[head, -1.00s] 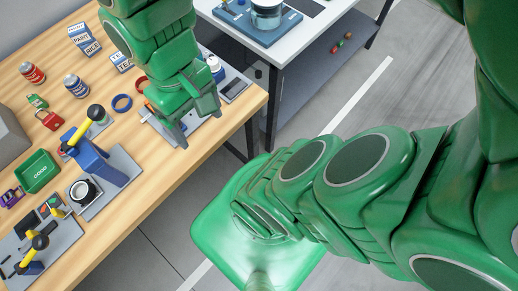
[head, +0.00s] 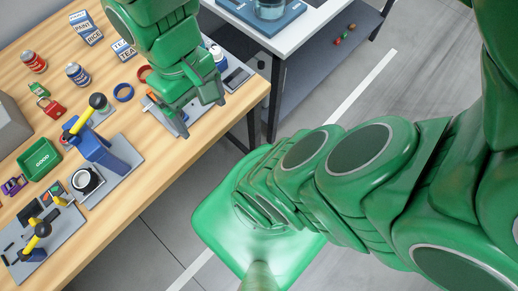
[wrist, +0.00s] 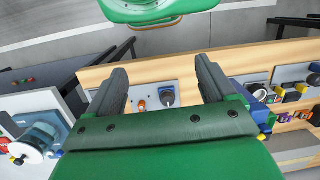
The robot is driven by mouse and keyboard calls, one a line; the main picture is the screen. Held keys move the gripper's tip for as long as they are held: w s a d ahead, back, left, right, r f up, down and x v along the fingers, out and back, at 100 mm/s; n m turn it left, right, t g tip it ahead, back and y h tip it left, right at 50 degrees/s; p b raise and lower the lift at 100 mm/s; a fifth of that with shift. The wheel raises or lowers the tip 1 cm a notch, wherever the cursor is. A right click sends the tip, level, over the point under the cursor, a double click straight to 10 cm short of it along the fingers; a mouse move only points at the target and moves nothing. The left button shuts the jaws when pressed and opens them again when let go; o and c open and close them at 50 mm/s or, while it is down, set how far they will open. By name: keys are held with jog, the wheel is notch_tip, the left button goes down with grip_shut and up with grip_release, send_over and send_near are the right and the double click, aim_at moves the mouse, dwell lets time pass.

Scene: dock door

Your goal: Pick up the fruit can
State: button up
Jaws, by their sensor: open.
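Two cans stand upright on the wooden table (head: 150,170) in the head view: a red can (head: 33,62) at the far left and a blue can (head: 77,74) to its right. Their labels are too small to read, so I cannot tell which is the fruit can. My gripper (head: 201,114) is over the table's right edge area, well to the right of both cans. It is open and empty. In the wrist view its two fingers (wrist: 160,78) stand wide apart, and I cannot make out either can there.
Boxes labelled rice (head: 86,28) and tea (head: 123,50) stand behind. A white table (head: 290,40) stands at right.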

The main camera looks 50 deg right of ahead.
jog(key=d, duration=0.2)
jog(key=n+t+y, duration=0.3)
jog(key=n+t, duration=0.2)
jog(key=t, duration=0.5)
send_near(78, 67)
jog(key=x, duration=0.6)
jog(key=shift+f, duration=0.25)
jog(key=shift+w+a+f, duration=0.15)
jog(key=shift+w, duration=0.2)
jog(key=shift+x, duration=1.35)
jog(key=shift+w+a+f, duration=0.35)
jog(key=shift+a+f, duration=0.1)
jog(key=shift+f, duration=0.15)
jog(key=shift+w+a+f, duration=0.3)
jog(key=shift+a+f, duration=0.1)
jog(key=shift+f, duration=0.15)
jog(key=shift+x, duration=1)
